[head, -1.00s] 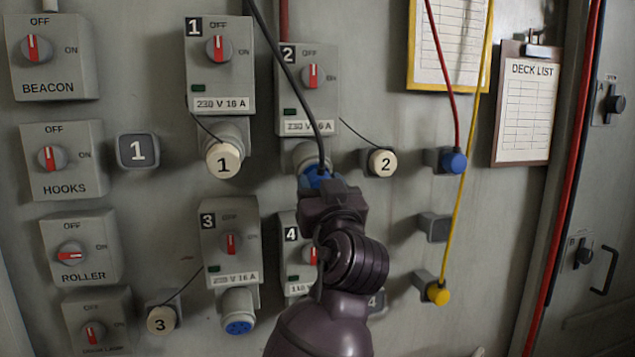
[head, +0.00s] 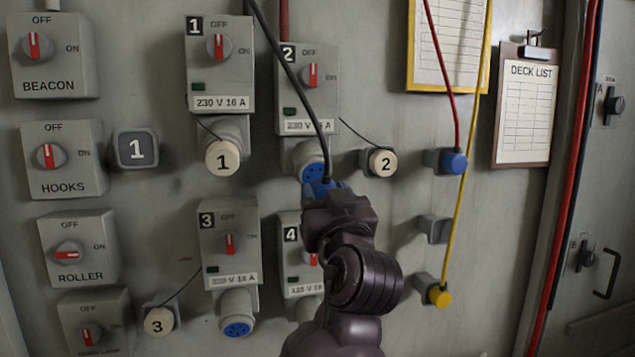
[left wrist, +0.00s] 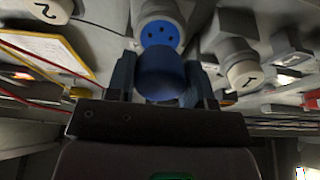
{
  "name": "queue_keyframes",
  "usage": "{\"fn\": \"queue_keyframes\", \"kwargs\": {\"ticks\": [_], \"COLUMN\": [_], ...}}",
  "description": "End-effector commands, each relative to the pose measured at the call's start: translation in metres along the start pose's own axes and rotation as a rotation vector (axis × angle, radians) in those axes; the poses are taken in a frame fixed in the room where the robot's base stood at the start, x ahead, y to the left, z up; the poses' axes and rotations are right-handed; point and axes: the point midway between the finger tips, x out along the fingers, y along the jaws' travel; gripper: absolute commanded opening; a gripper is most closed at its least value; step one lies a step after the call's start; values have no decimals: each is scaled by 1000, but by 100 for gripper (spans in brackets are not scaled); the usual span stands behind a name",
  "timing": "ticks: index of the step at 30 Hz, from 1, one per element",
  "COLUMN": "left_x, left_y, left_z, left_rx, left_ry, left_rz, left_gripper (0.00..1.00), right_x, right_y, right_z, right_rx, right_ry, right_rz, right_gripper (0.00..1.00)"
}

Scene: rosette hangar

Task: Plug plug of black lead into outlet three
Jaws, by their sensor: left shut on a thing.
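My left gripper (head: 327,192) is shut on the blue plug (head: 322,187) of the black lead (head: 301,89). My right gripper does not show.
Outlet one is covered by its cap (head: 222,158). Cap 2 (head: 382,162) hangs aside. Outlet four (head: 306,308) is partly hidden by my arm. A blue plug on a red lead (head: 453,161) and a yellow plug (head: 439,296) sit in holders at right. Switch boxes (head: 78,248) line the left.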

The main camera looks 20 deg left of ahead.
Motion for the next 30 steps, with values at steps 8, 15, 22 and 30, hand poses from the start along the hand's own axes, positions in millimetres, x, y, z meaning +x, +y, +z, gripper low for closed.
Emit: {"fn": "queue_keyframes", "kwargs": {"ticks": [8,15,22,30], "left_x": [-9,-17,-23,-25], "left_y": [0,0,1,2], "left_z": [1,1,0,-1], "left_rx": [-1,-1,-1,-4], "left_ry": [0,0,-1,-1], "left_rz": [0,1,2,6], "left_gripper": [10,10,10,10], "right_x": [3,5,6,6], "right_y": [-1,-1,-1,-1], "right_z": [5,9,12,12], "right_rx": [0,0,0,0], "right_ry": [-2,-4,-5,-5], "right_rz": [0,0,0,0], "right_gripper": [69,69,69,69]}}
